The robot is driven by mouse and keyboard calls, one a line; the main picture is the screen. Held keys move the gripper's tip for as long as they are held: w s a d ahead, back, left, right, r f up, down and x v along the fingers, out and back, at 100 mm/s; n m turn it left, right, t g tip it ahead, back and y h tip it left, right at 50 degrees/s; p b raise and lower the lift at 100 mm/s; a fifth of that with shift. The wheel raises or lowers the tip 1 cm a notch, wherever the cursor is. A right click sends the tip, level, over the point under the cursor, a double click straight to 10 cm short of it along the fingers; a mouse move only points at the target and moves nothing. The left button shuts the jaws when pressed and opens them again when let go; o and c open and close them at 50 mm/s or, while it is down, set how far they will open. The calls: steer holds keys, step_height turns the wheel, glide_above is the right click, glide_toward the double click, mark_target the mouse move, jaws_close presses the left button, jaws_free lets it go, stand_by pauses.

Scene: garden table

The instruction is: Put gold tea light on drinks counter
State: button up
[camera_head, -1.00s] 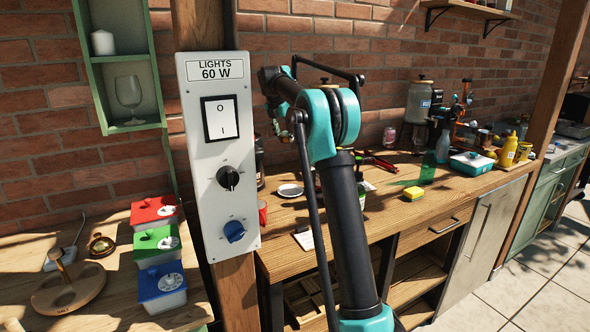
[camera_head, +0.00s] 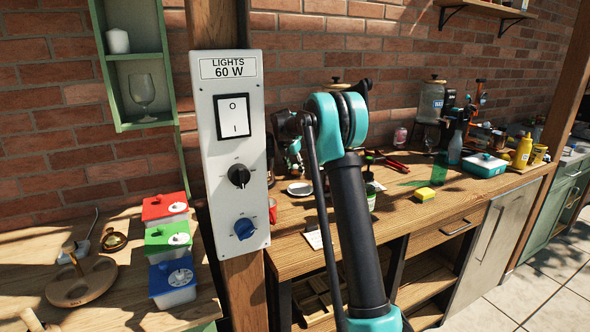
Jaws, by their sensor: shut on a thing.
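My gripper (camera_head: 294,160) is small and partly hidden beyond my dark and teal arm, in front of the brick wall and over the back left of the wooden counter. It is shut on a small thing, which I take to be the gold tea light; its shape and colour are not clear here. The wooden counter with the drink dispenser and bottles, which looks like the drinks counter (camera_head: 335,225), runs from the middle to the right. Whether the held thing is clear of the counter top is hard to tell.
A lights panel (camera_head: 232,150) on a post stands left of my arm. A white saucer (camera_head: 300,188), a yellow sponge (camera_head: 425,194), a green bottle (camera_head: 440,166) and a teal box (camera_head: 484,165) are on the counter. Bare wood shows around the sponge.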

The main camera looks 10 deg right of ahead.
steer(key=shift+f, duration=0.15)
steer(key=o, duration=1.1)
steer(key=shift+o, duration=0.2)
steer(key=v, duration=1.2)
steer(key=shift+r, duration=0.2)
